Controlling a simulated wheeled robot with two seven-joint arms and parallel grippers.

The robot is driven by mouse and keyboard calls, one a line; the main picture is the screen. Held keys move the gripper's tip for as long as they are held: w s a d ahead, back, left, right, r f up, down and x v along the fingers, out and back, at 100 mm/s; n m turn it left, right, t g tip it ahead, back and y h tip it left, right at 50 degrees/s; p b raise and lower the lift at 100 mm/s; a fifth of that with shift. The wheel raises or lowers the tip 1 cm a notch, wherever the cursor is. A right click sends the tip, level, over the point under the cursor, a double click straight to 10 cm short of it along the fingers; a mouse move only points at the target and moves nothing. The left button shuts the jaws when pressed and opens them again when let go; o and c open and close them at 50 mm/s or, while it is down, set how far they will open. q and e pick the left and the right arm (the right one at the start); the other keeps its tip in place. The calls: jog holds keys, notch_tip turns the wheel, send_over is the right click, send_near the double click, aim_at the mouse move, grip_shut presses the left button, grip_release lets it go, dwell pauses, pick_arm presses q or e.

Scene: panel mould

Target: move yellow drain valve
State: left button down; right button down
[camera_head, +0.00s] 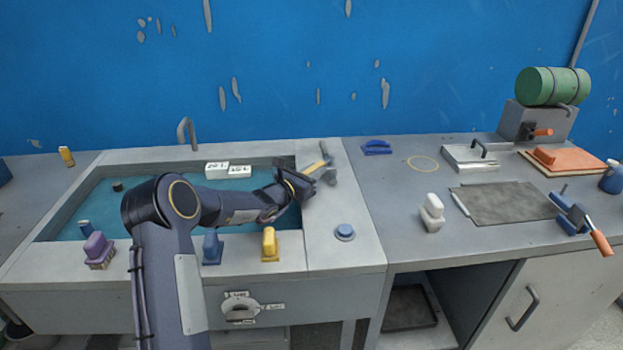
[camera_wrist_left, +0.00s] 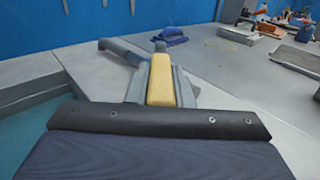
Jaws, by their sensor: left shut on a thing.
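The yellow drain valve shows as a yellow lever handle (camera_head: 316,167) at the right end of the water basin. In the left wrist view the yellow handle (camera_wrist_left: 160,82) points straight ahead between the two grey fingers. A grey bar (camera_wrist_left: 122,52) lies across beyond it, to the left. My left gripper (camera_head: 318,174) is shut on the yellow handle, at the basin's right rim. The lower part of the valve is hidden by the gripper. My right gripper is not in view.
The basin (camera_head: 130,248) holds water and a white labelled block (camera_head: 228,171). Purple (camera_head: 98,248), blue (camera_head: 212,247) and yellow (camera_head: 270,246) handled pieces stand along its front rim. A blue round knob (camera_head: 345,231) sits right of it. The right counter holds a white bottle-like piece (camera_head: 432,212).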

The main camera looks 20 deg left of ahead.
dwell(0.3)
pick_arm(q)
jog(key=c, duration=1.3)
grip_release()
jog(key=shift+b+v, duration=0.35)
jog(key=shift+v, duration=3.55)
